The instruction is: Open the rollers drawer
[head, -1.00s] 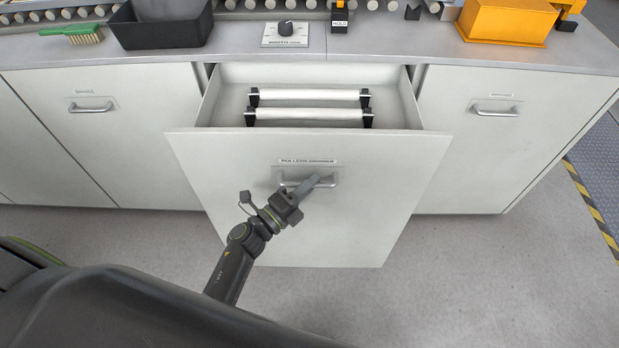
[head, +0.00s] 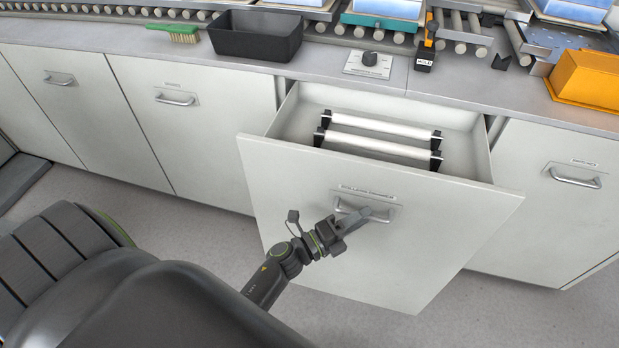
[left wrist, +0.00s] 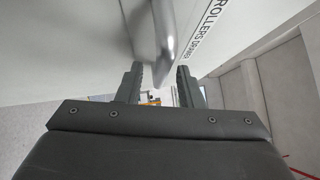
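The rollers drawer (head: 372,262) is pulled out from the grey cabinet, with its inside showing. Two white rollers (head: 385,131) on black end holders lie inside it. Its metal handle (head: 350,208) is on the front panel under a label. My left gripper (head: 366,214) is at the right part of this handle. In the left wrist view its two fingers (left wrist: 160,76) stand apart, with the handle bar (left wrist: 165,38) at the gap between their tips. The fingers look open around the bar; contact is not clear. My right gripper is not in view.
Closed cabinet fronts with handles stand left (head: 174,99) and right (head: 575,178) of the drawer. On the counter are a black bin (head: 255,42), a green brush (head: 176,33), a knob panel (head: 368,64) and an orange box (head: 590,80). A roller conveyor (head: 330,32) runs behind. Floor in front is free.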

